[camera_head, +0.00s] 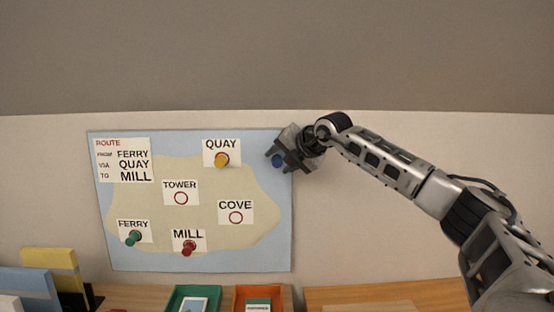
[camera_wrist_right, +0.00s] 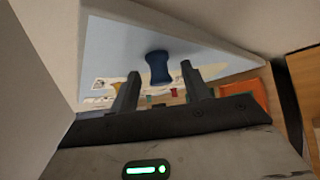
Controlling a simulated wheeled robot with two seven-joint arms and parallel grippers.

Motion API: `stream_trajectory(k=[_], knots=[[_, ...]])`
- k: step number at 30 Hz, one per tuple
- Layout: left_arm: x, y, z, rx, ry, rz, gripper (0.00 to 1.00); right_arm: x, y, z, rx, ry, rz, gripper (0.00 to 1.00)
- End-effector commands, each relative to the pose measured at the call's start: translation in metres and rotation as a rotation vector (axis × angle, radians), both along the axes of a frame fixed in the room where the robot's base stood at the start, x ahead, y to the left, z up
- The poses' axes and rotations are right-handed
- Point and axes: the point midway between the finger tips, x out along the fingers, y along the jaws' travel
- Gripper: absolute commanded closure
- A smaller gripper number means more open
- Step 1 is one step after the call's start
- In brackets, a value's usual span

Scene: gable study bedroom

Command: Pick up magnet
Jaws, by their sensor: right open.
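A blue magnet (camera_head: 277,160) is on the map board (camera_head: 265,255), near its upper right edge. My right gripper (camera_head: 281,157) is at the magnet, with its fingers toward the board. In the right wrist view the waisted blue magnet (camera_wrist_right: 158,68) stands out from the board, between the two open fingers and a little beyond their tips. Both fingers look clear of it. A yellow magnet (camera_head: 222,160) is at QUAY, a green one (camera_head: 133,238) at FERRY and a red one (camera_head: 188,248) at MILL. My left gripper is out of view.
The TOWER ring (camera_head: 181,198) and COVE ring (camera_head: 236,217) are empty. A route card (camera_head: 122,160) is at the board's upper left. Below stand a green tray (camera_head: 176,302), an orange tray (camera_head: 272,292) and yellow and blue items (camera_head: 50,268). The wall right of the board is bare.

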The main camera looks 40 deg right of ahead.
Motion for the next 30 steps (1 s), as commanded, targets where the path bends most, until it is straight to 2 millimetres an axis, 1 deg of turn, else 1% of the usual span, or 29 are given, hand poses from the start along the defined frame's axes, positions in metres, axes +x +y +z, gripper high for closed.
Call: stream_trajectory(k=[3, 4, 7, 8, 17, 22, 26, 30], knots=[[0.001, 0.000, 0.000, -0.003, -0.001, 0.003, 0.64, 0.000, 0.000, -0.001, 0.000, 0.000, 0.000, 0.53], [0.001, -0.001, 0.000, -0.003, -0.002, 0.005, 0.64, 0.000, 0.000, 0.000, 0.000, 0.000, 0.000, 0.58], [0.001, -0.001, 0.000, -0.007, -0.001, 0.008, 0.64, 0.000, 0.000, 0.000, 0.000, 0.001, 0.001, 0.86], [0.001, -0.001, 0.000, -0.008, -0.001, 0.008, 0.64, 0.000, 0.000, 0.000, 0.000, 0.001, 0.001, 0.92], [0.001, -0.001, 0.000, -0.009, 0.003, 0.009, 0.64, -0.001, 0.000, 0.000, 0.000, 0.001, 0.001, 0.92], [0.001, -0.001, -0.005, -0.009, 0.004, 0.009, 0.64, -0.002, 0.003, 0.004, 0.000, -0.001, 0.002, 0.92], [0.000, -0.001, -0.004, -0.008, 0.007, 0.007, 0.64, -0.003, 0.004, 0.020, 0.001, -0.003, 0.002, 0.92], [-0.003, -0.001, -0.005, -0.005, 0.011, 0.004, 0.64, -0.003, 0.004, 0.041, 0.002, -0.004, 0.002, 0.92]])
